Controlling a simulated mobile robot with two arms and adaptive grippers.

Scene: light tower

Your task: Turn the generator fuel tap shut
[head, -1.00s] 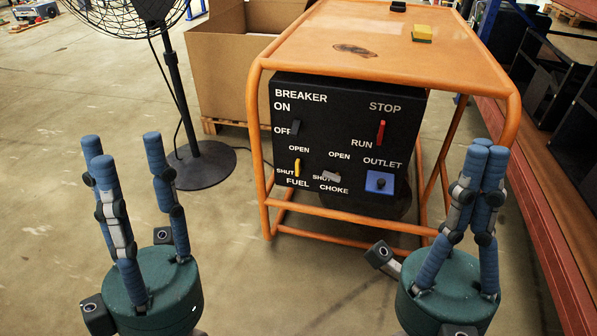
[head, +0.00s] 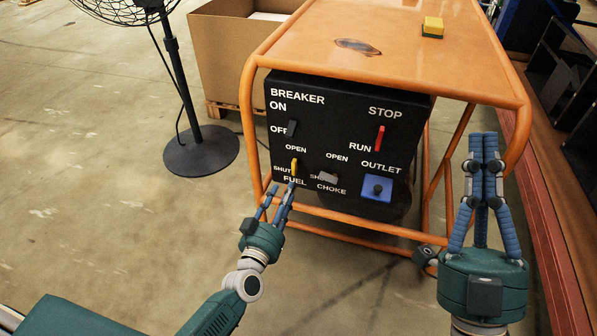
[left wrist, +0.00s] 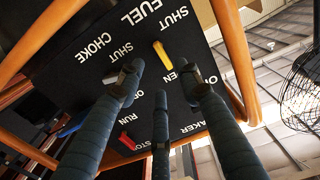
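The yellow fuel tap lever (head: 294,167) is on the lower left of the generator's black panel (head: 350,110). It stands near upright, its upper end below the OPEN label, with SHUT to its left and FUEL beneath. My left gripper (head: 280,192) is just in front of and below the lever, fingers pointing at the panel. In the left wrist view the yellow lever (left wrist: 162,55) lies beyond the spread fingertips (left wrist: 160,80), and I see no grip on it. My right gripper (head: 485,138) has its fingers together and empty, in front of the generator's right side.
The grey choke lever (head: 327,178) is close to the right of the fuel tap. The breaker switch (head: 291,128), red stop/run switch (head: 380,138) and blue outlet (head: 377,188) share the panel. The orange frame (head: 247,130) surrounds it. A fan (head: 185,90) stands left.

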